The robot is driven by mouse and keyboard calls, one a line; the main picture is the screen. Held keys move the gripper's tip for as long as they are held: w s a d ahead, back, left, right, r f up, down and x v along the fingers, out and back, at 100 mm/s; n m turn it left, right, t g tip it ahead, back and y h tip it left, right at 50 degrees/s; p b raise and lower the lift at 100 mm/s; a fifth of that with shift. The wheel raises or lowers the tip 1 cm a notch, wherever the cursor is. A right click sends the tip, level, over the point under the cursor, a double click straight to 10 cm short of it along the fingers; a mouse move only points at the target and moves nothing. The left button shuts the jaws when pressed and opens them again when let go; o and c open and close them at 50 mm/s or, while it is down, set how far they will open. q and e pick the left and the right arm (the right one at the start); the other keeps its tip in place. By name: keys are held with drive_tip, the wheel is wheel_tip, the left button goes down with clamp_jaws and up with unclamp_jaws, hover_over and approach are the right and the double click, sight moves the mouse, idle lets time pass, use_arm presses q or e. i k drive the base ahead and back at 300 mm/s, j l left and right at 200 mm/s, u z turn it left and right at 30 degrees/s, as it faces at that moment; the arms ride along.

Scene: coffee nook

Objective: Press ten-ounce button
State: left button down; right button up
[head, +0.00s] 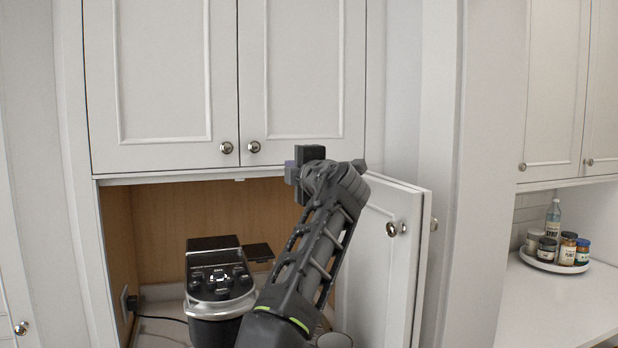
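A black and silver coffee machine (214,252) stands in the open wooden niche at lower centre-left. Its top control panel (220,278) carries several small buttons. Their labels are too small to read, so I cannot tell which is the ten-ounce button. My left arm rises from the bottom, leaning right, and hides part of the machine's right side. My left gripper (303,174) is above and to the right of the machine, in front of the upper cabinet's lower edge and apart from the machine. Its fingers are seen from behind. My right gripper is not in view.
An open cabinet door (378,262) stands to the right of the niche, close to my arm. Closed upper doors (165,75) hang above. An outlet (128,302) with a black cord is at the niche's left. A tray (546,264) of jars and a bottle sits on the right counter.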

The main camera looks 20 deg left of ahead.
sight(245, 279)
drive_tip(key=k+l, duration=0.8)
drive_tip(key=l, duration=0.15)
